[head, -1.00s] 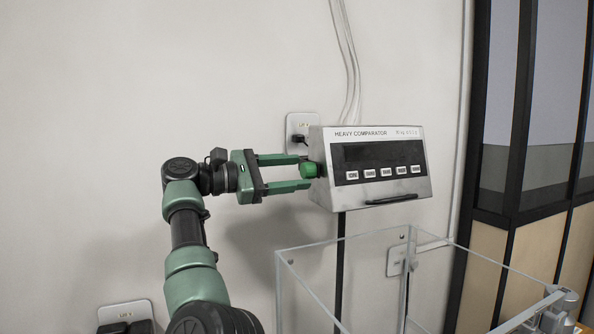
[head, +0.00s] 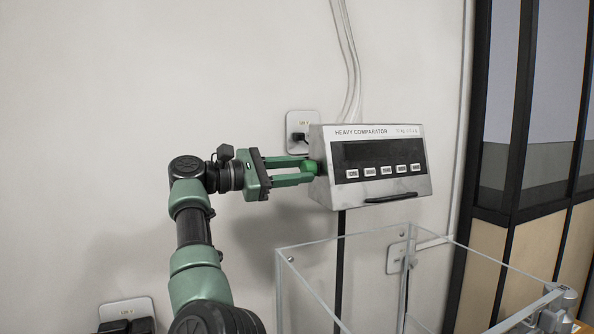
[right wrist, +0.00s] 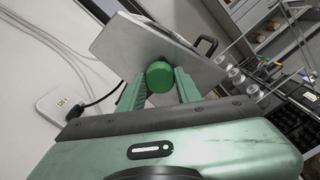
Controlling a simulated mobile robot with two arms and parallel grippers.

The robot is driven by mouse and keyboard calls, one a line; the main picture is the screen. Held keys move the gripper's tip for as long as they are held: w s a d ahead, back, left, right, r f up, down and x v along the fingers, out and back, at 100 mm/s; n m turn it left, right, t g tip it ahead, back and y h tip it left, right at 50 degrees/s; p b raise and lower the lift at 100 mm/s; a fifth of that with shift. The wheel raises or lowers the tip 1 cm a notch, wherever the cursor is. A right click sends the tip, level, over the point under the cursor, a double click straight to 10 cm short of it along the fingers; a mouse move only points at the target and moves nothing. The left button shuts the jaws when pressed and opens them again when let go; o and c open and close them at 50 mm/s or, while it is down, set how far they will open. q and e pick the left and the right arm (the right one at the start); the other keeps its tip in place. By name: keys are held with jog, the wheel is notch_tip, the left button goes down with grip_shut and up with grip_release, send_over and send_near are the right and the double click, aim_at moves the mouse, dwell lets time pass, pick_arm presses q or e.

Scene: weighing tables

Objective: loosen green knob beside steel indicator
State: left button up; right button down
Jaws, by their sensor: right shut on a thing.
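The steel indicator (head: 370,190), labelled HEAVY COMPARATOR, stands on a dark post against the wall, its display dark. The green knob (head: 310,167) sits on its left side. My right gripper (head: 307,173) reaches in from the left and is shut on the knob. In the right wrist view the green knob (right wrist: 160,76) lies between the two fingers of my gripper (right wrist: 159,85), with the grey side of the indicator (right wrist: 130,45) behind it. My left gripper is not in view.
A clear-walled box (head: 340,245) stands below the indicator. A wall socket (head: 302,126) with a black plug is behind it, and cables run up the wall. A dark-framed partition (head: 520,130) is at the right.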

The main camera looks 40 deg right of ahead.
jog(key=n+p, duration=0.1)
jog(key=n, duration=0.2)
jog(key=shift+r+n, duration=0.1)
jog(key=shift+n, duration=0.2)
jog(key=n+p, duration=0.1)
jog(key=n, duration=0.3)
jog(key=shift+n, duration=0.3)
jog(key=n+p, duration=0.1)
jog(key=n, duration=0.3)
jog(key=shift+n, duration=0.3)
jog(key=n+p, duration=0.1)
jog(key=n, duration=0.2)
jog(key=shift+r+n, duration=0.1)
jog(key=shift+n, duration=0.2)
jog(key=n+p, duration=0.2)
jog(key=n, duration=0.4)
jog(key=shift+p, duration=0.4)
jog(key=shift+n+p, duration=1.15)
jog(key=shift+n, duration=1.55)
jog(key=c, duration=1)
grip_release()
jog(key=shift+w+f, duration=0.1)
jog(key=shift+f, duration=0.1)
